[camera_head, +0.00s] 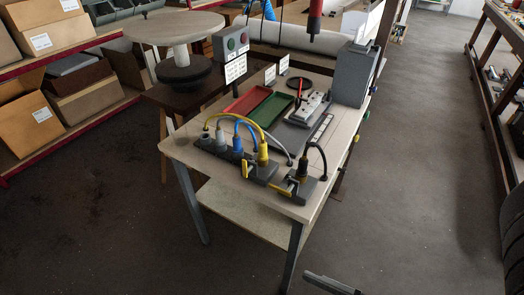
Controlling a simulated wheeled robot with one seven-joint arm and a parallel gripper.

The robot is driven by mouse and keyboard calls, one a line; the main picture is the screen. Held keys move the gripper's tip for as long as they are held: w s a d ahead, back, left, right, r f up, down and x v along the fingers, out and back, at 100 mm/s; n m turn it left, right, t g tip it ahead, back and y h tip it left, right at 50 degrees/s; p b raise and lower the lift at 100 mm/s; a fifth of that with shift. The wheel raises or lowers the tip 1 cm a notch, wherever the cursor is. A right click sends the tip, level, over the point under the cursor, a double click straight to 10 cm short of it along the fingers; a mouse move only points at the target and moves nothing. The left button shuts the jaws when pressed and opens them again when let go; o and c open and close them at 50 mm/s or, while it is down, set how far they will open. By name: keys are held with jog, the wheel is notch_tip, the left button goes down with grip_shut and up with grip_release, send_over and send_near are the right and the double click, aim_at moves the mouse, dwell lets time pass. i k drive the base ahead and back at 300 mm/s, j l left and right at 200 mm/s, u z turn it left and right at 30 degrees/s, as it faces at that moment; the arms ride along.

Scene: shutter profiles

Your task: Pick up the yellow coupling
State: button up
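The yellow coupling (263,153) stands upright on a dark grey block near the front of the workbench. A yellow cable arcs from its top back to the left. Yellow lever-like parts (245,169) sit low beside it. A grey bar-like part (331,284) at the bottom edge looks like a piece of my arm or gripper. It is well below and apart from the coupling, and most of it is cut off. Its fingers cannot be made out.
A blue coupling (238,145) and a grey one (221,139) stand just left, and a black one (303,168) to the right, with arching cables. Red (246,99) and green trays (266,113) and a grey box (351,76) lie behind. The floor in front is clear.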

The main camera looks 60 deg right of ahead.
aim_at(262, 155)
jog(key=i+j, duration=0.15)
jog(key=j, duration=0.15)
jog(key=i+j+z, duration=0.15)
jog(key=j, duration=0.2)
jog(key=i+j+z, duration=0.15)
jog(key=j, duration=0.2)
jog(key=i+j+z, duration=0.15)
jog(key=j, duration=0.25)
jog(key=i+j+z, duration=0.2)
jog(key=j, duration=0.15)
jog(key=k+z, duration=0.1)
jog(key=z, duration=1)
